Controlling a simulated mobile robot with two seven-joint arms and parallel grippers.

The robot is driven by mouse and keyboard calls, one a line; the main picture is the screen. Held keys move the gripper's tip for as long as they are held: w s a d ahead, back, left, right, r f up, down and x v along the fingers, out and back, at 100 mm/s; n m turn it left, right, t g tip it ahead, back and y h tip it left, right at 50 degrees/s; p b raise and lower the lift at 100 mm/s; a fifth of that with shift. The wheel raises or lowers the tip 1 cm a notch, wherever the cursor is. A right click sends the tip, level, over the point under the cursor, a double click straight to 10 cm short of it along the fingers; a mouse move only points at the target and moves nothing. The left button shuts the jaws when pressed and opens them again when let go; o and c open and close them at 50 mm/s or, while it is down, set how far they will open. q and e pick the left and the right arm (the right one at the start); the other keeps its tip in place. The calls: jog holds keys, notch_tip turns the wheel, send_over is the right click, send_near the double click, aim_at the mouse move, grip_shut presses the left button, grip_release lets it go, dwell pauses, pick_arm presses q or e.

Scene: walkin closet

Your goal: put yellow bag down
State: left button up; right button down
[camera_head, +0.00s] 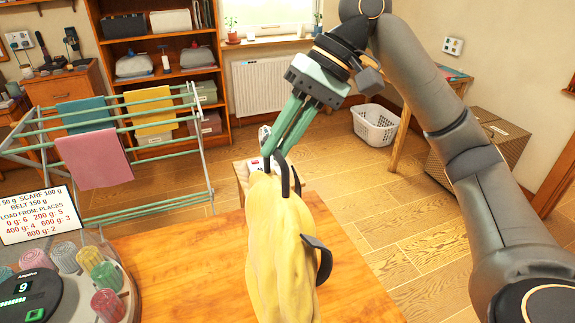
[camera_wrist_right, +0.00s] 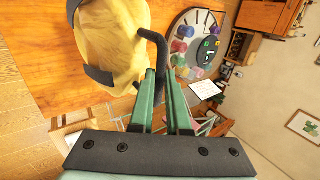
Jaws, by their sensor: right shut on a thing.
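The yellow bag (camera_head: 280,255) is upright in the head view, with dark handles at its top and side. It overlaps the wooden table (camera_head: 355,275); I cannot tell whether its bottom touches the surface. My right gripper (camera_head: 281,162) is above the bag, its green fingers shut on the dark top handle. In the right wrist view the bag (camera_wrist_right: 105,45) shows beyond the fingertips (camera_wrist_right: 160,75), with the dark handle at them. My left gripper is not in view.
A round device with several coloured weights (camera_head: 90,258) stands at the table's left, by a sign (camera_head: 37,214). A drying rack (camera_head: 140,130) with cloths stands behind. A white laundry basket (camera_head: 376,126) is on the floor. The table right of the bag is clear.

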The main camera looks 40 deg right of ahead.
aim_at(290, 161)
jog(key=shift+w+d+f, duration=0.25)
jog(key=shift+d+f, duration=0.3)
jog(key=shift+f, duration=0.1)
jog(key=shift+d+f+b, duration=0.15)
jog(key=shift+f+b, duration=0.1)
jog(key=shift+f, duration=0.65)
jog(key=shift+d+f+b, duration=0.1)
jog(key=shift+f+b, duration=0.1)
jog(key=shift+f, duration=0.65)
jog(key=c, duration=1.3)
grip_release()
jog(key=shift+f, duration=0.2)
jog(key=o, duration=0.4)
